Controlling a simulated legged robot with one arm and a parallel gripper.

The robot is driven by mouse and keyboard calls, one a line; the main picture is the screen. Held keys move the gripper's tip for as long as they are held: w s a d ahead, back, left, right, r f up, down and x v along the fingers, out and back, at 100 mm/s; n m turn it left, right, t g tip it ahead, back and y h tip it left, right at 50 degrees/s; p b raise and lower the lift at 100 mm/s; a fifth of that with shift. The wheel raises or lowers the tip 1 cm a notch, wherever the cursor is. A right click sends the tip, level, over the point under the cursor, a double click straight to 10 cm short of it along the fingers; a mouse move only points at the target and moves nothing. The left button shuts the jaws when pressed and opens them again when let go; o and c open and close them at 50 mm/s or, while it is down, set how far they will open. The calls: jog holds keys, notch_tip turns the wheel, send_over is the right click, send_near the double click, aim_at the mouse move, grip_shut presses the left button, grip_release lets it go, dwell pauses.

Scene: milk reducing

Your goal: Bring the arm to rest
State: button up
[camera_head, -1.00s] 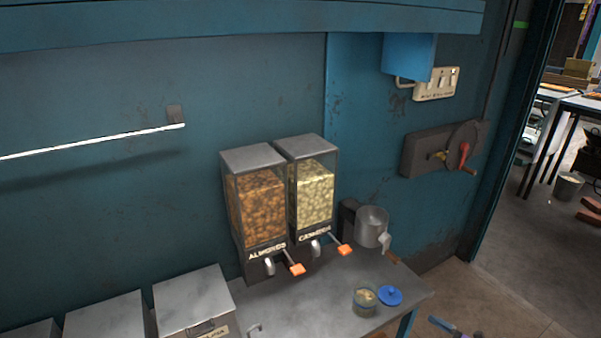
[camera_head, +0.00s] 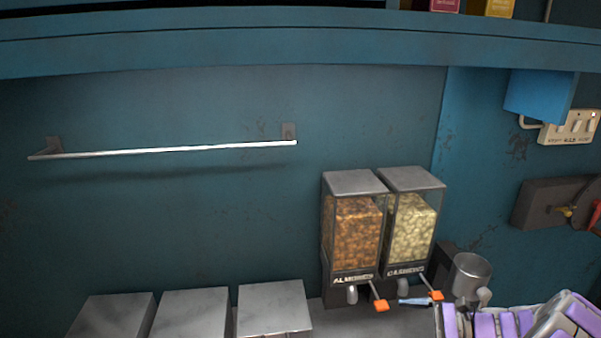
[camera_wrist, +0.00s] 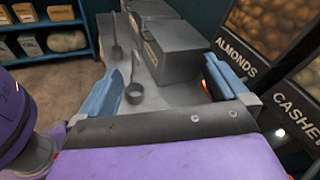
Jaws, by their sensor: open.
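My gripper (camera_wrist: 165,78) shows in the wrist view as two blue fingers spread wide apart with nothing between them. Past the fingers lie the grey counter and a metal box (camera_wrist: 175,48). In the head view my purple and grey arm (camera_head: 515,320) reaches in at the lower right corner. A light blue finger (camera_head: 415,301) shows just below the front of the cashew dispenser (camera_head: 408,225); I cannot tell whether it touches it. The almond dispenser (camera_head: 352,232) stands beside it on the left.
Metal boxes (camera_head: 272,305) line the counter at the lower left. A metal jug (camera_head: 469,277) stands right of the dispensers. A rail (camera_head: 170,150) is on the wall, under a blue shelf (camera_head: 220,50). Ladles (camera_wrist: 135,85) lie on the counter. Shelves with goods (camera_wrist: 45,30) stand beyond.

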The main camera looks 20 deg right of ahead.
jog(key=s+a+r+n+g+h, duration=0.1)
jog(key=s+a+r+n+g, duration=0.2)
jog(key=a, duration=0.5)
jog(key=s+a+r+n+g+h, duration=0.1)
jog(key=s+a+r+n+g, duration=0.2)
jog(key=a, duration=0.5)
jog(key=s+a+r+n+g+h, duration=0.1)
jog(key=a+r+n+g+h, duration=0.15)
jog(key=a+n+g, duration=0.4)
jog(key=s+a+r+n+t+h, duration=0.1)
jog(key=s+n+h, duration=0.3)
jog(key=s, duration=0.6)
jog(key=s+a+r+n+t+h, duration=0.1)
jog(key=s+a+n+h, duration=0.2)
jog(key=s, duration=0.7)
jog(key=shift+a+n+h, duration=0.25)
jog(key=shift+n+h, duration=0.2)
jog(key=shift+h, duration=0.6)
